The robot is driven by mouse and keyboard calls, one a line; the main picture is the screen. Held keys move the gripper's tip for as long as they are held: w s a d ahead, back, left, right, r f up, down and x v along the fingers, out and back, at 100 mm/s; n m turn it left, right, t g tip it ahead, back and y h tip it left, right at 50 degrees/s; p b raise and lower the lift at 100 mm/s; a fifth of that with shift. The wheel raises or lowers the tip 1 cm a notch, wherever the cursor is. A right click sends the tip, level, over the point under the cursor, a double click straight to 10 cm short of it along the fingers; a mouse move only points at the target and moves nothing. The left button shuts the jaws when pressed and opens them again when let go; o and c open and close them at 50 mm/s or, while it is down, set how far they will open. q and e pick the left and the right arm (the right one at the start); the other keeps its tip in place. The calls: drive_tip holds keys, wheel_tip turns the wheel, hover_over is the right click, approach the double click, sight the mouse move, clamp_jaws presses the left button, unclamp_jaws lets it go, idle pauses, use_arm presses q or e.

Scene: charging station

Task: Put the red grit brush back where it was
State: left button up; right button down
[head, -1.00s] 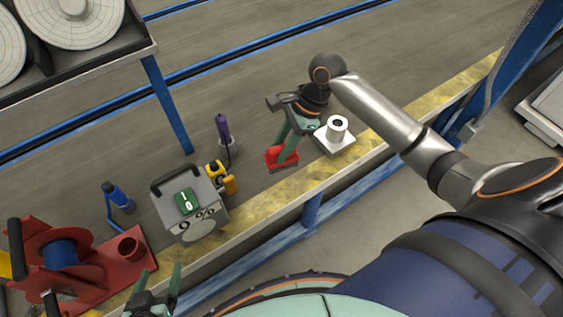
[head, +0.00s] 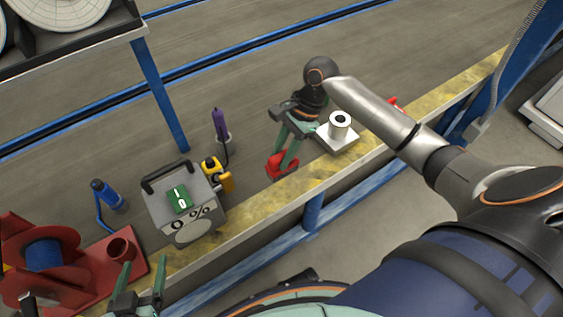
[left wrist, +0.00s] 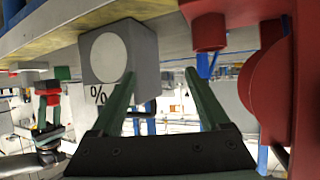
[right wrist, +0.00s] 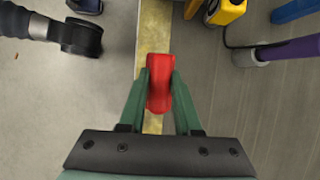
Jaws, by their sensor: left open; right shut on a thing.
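The red grit brush (head: 281,166) is held between the fingertips of my right gripper (head: 288,150), over the yellow-marked strip of the bench. In the right wrist view, the red brush (right wrist: 160,83) sits between the two green fingers. I cannot tell whether it touches the bench. My left gripper (head: 140,283) is open and empty at the bottom left, in front of the bench edge; in the left wrist view its fingers (left wrist: 160,88) stand apart.
A white base with an upright cylinder (head: 340,122) stands right of the brush. A red reel stand (head: 128,272) with a cup is at the lower left.

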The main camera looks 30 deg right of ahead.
sight(281, 153)
drive_tip(key=shift+w+d+f+b, duration=0.3)
drive_tip(key=shift+w+f, duration=0.1)
drive_tip(key=shift+f, duration=0.2)
drive_tip(key=shift+w+d+f+b, duration=0.15)
drive_tip(key=shift+w+f+b, duration=0.2)
drive_tip(key=shift+f, duration=0.2)
drive_tip(key=shift+w+d+f+b, duration=0.2)
drive_tip(key=shift+w+f+b, duration=0.05)
drive_tip(key=shift+w+f, duration=0.25)
drive_tip(key=shift+w+d+f+b, duration=0.25)
drive_tip(key=shift+w+f, duration=0.1)
drive_tip(key=shift+f, duration=0.1)
drive_tip(key=f+b, duration=0.1)
drive_tip(key=f, duration=0.1)
drive_tip(key=f+b, duration=0.1)
drive_tip(key=shift+w+d+f, duration=0.1)
drive_tip(key=shift+w+f, duration=0.1)
drive_tip(key=shift+f, duration=0.15)
use_arm(q)
wheel_tip(281, 153, up, 26)
drive_tip(key=d+m+t+h, duration=0.1)
drive_tip(key=m+t+h, duration=0.5)
drive_tip(key=t, duration=0.3)
drive_tip(key=shift+s+d+m+t+h, duration=0.15)
drive_tip(key=shift+d+m+t+h, duration=0.2)
drive_tip(key=shift+h, duration=0.55)
